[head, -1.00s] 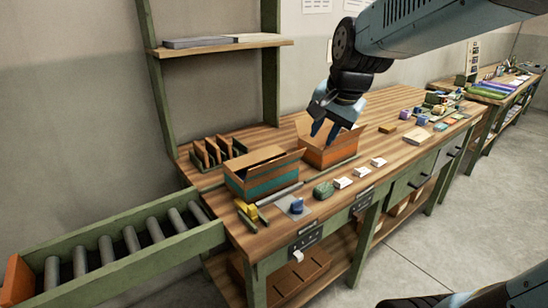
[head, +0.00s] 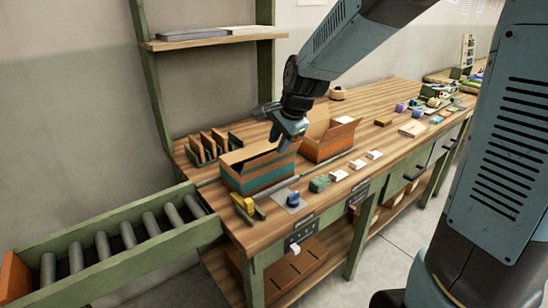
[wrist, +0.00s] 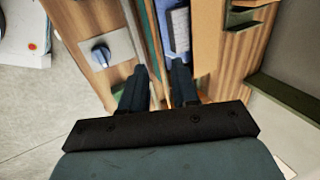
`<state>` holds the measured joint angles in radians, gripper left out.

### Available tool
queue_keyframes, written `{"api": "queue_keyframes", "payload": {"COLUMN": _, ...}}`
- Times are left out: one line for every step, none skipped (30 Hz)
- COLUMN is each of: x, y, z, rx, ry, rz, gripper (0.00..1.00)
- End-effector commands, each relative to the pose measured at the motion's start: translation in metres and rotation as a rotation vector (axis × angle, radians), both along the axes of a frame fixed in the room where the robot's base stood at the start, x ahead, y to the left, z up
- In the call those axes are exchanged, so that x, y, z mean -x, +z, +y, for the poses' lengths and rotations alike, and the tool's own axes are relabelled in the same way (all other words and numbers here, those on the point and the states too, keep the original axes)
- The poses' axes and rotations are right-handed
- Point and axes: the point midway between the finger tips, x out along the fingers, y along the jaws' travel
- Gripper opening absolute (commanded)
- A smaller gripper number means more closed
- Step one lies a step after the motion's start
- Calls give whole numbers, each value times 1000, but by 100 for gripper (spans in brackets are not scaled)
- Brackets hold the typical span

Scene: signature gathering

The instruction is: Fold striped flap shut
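A cardboard box with a teal stripe (head: 268,176) stands on the workbench, its top at least partly open. A raised brown flap (head: 250,151) shows at its top; I cannot tell whether this is the striped flap. My gripper (head: 284,141) is above the box's right end, pointing down. In the wrist view my gripper (wrist: 159,88) has its fingers apart, on either side of a box edge (wrist: 151,40); contact is unclear. A blue and grey item (wrist: 177,30) shows inside the box. A second, orange-striped box (head: 325,147) stands open to the right.
Several white blocks (head: 357,164) and a green item (head: 319,184) lie along the front. A blue knob on a grey plate (head: 293,200) and a yellow item (head: 243,204) are near the box. A rack (head: 207,146) stands behind it, and a roller conveyor (head: 125,235) to the left.

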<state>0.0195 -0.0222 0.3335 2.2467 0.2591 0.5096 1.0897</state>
Motion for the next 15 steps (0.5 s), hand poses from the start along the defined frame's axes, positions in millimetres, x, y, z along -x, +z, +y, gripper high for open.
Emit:
{"api": "queue_keyframes", "payload": {"x": -2, "y": -8, "z": 2, "rx": 1, "ry": 1, "rz": 2, "gripper": 30}}
{"api": "queue_keyframes", "payload": {"x": -4, "y": -12, "z": 3, "rx": 1, "ry": 2, "rz": 3, "gripper": 30}}
{"api": "queue_keyframes", "payload": {"x": -6, "y": -17, "z": 5, "rx": 0, "ry": 1, "rz": 3, "gripper": 30}}
{"api": "queue_keyframes", "payload": {"x": -7, "y": -21, "z": 6, "rx": 0, "ry": 1, "rz": 3, "gripper": 30}}
{"api": "queue_keyframes", "payload": {"x": -9, "y": -25, "z": 7, "rx": 0, "ry": 1, "rz": 3, "gripper": 30}}
{"api": "queue_keyframes", "payload": {"x": -11, "y": -30, "z": 8, "rx": 0, "ry": 1, "rz": 3, "gripper": 30}}
{"api": "queue_keyframes", "payload": {"x": -13, "y": -34, "z": 9, "rx": 1, "ry": 1, "rz": 2, "gripper": 30}}
{"api": "queue_keyframes", "payload": {"x": -14, "y": -38, "z": 10, "rx": 1, "ry": 1, "rz": 3, "gripper": 30}}
{"api": "queue_keyframes", "payload": {"x": -16, "y": -43, "z": 11, "rx": 1, "ry": 1, "rz": 2, "gripper": 30}}
{"api": "queue_keyframes", "payload": {"x": -17, "y": -46, "z": 12, "rx": 0, "ry": 0, "rz": 1, "gripper": 30}}
{"api": "queue_keyframes", "payload": {"x": -18, "y": -49, "z": 13, "rx": 0, "ry": 0, "rz": 2, "gripper": 30}}
{"api": "queue_keyframes", "payload": {"x": -20, "y": -53, "z": 14, "rx": 0, "ry": 0, "rz": 2, "gripper": 30}}
{"api": "queue_keyframes", "payload": {"x": -21, "y": -55, "z": 15, "rx": 0, "ry": 1, "rz": 1, "gripper": 30}}
{"api": "queue_keyframes", "payload": {"x": -22, "y": -57, "z": 15, "rx": 1, "ry": 2, "rz": 0, "gripper": 30}}
{"api": "queue_keyframes", "payload": {"x": -23, "y": -60, "z": 16, "rx": 1, "ry": 2, "rz": 0, "gripper": 30}}
